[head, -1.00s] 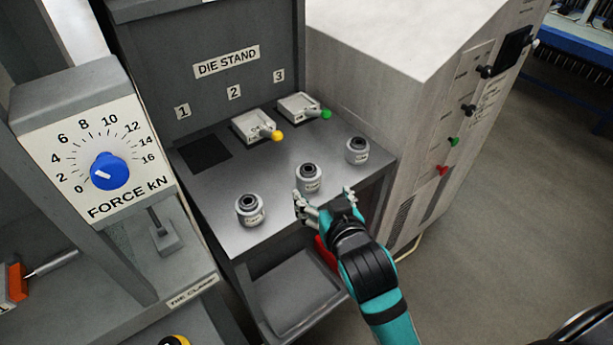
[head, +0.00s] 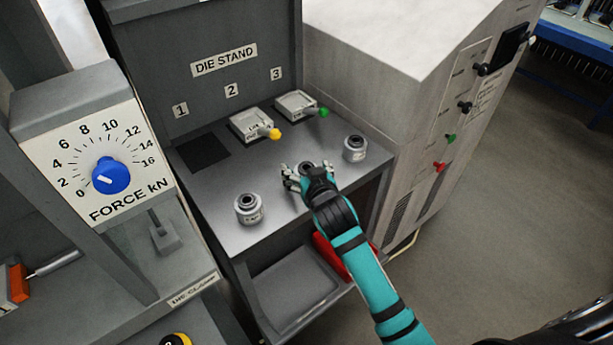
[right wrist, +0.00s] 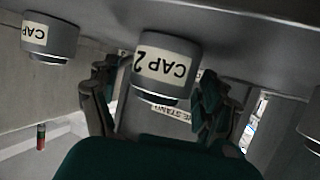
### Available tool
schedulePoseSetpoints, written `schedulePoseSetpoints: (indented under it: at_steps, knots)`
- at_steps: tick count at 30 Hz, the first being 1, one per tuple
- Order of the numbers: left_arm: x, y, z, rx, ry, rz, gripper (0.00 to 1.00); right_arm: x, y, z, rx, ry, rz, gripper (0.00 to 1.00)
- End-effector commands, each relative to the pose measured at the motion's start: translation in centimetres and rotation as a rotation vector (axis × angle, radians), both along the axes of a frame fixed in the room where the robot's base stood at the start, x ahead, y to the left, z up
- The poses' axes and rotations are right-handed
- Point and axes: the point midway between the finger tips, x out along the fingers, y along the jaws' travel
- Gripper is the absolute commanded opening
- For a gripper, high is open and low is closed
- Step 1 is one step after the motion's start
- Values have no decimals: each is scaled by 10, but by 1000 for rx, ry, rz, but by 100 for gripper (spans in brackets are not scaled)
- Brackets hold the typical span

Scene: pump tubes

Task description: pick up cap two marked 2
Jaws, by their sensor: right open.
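Cap two (right wrist: 163,68) is a grey cylinder with a white label reading "CAP 2", shown upside down in the right wrist view. It stands on the die stand's grey shelf, the middle one of three caps. In the head view only its dark top (head: 305,168) shows, and my gripper hides the rest. My right gripper (head: 303,173) is open around it, with a finger on each side in the right wrist view (right wrist: 157,95). I cannot tell whether the fingers touch it.
One similar cap (head: 249,209) stands to the left on the shelf and another (head: 355,149) to the right. Two dies with a yellow (head: 274,134) and a green (head: 323,112) knob sit behind. A grey cabinet (head: 410,130) borders the shelf on the right.

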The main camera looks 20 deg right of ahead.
Motion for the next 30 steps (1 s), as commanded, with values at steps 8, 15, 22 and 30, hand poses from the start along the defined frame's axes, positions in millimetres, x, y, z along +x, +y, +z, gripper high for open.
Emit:
schedulePoseSetpoints:
  at_steps: [8, 15, 22, 30]
  knots:
    - [-4, -3, 0, -4, 6, -2, 40, 0, 0, 0, 0, 0, 0, 68]
    - [-5, -4, -1, -4, 8, -3, 40, 0, 0, 0, 0, 0, 0, 37]
    - [-5, -4, -1, -4, 8, -3, 40, 0, 0, 1, 0, -3, 1, 8]
    - [-5, -4, -1, -4, 8, -2, 40, 0, 0, 2, 1, -3, 0, 8]
